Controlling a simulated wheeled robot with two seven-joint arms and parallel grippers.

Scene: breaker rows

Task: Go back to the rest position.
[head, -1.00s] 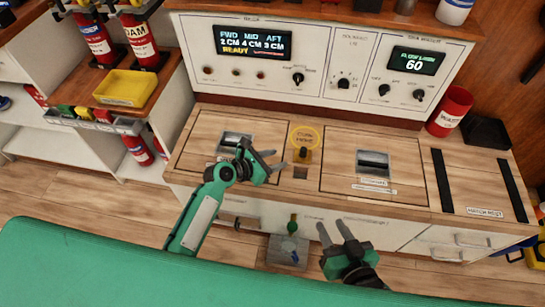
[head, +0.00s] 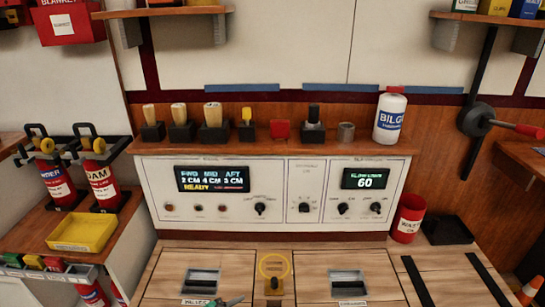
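Only a small part of my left gripper (head: 224,302) shows, at the bottom edge of the head view, in front of the counter near the left hatch. The rest of it is cut off, and I cannot tell its opening. My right gripper is out of view. The wooden counter (head: 228,262) lies below a white control panel (head: 285,178). The panel's left display reads FWD, MID, AFT with 2 CM, 4 CM, 3 CM and READY. Its right display reads 60.
A yellow ring (head: 274,266) stands between two hatch handles, left (head: 202,282) and right (head: 348,284). A red can (head: 407,218) and a black tray (head: 447,230) are at the right. A yellow bin (head: 82,232) and red extinguishers (head: 100,183) are at the left. Levers (head: 180,122) and a bilge bottle (head: 389,117) stand on the ledge.

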